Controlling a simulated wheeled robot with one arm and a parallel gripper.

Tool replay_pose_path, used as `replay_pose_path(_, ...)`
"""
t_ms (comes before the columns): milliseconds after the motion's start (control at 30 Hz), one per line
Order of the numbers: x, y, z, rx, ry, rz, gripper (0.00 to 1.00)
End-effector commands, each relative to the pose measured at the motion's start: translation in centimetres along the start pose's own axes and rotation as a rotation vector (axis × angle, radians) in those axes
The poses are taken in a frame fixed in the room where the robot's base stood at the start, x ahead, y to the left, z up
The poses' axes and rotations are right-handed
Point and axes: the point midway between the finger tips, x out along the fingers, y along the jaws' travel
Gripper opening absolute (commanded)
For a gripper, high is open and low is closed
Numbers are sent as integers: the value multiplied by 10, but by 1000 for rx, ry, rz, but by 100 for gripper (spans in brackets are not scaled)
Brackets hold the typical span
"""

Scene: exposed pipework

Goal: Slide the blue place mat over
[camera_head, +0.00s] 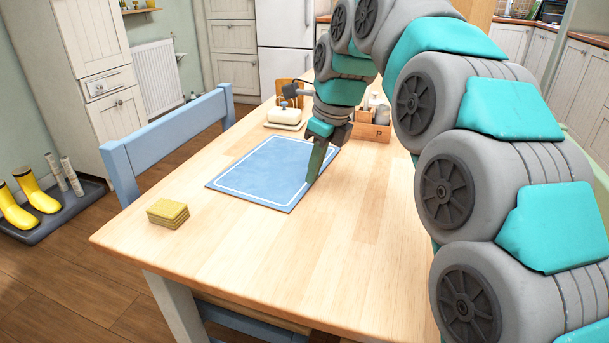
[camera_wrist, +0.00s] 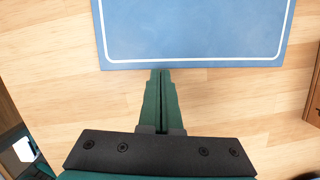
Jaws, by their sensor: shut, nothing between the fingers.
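The blue place mat (camera_head: 262,172) with a white border line lies flat on the wooden table, left of my gripper. My gripper (camera_head: 312,181) points down at the mat's right edge, its fingers shut with nothing between them. In the wrist view the mat (camera_wrist: 190,28) fills the top, and the shut fingertips (camera_wrist: 161,74) meet its near edge at about the middle. I cannot tell for sure whether the tips touch the mat or the table.
A yellow sponge stack (camera_head: 168,212) sits at the table's left side. A white butter dish (camera_head: 284,117) and a wooden caddy (camera_head: 371,127) stand behind the mat. A blue chair (camera_head: 170,130) stands along the left edge. The table front (camera_head: 290,255) is clear.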

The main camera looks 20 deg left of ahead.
Motion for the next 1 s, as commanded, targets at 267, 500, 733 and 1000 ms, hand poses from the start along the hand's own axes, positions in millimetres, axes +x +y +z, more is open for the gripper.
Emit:
replay_pose_path(267, -31, 0, 1, 0, -4, -3, 0)
replay_pose_path(500, -58, 0, 2, -1, -3, -3, 0)
replay_pose_path(733, -82, 0, 1, 0, -2, -2, 0)
replay_pose_path(1000, -86, 18, -14, -11, -3, 1, 0)
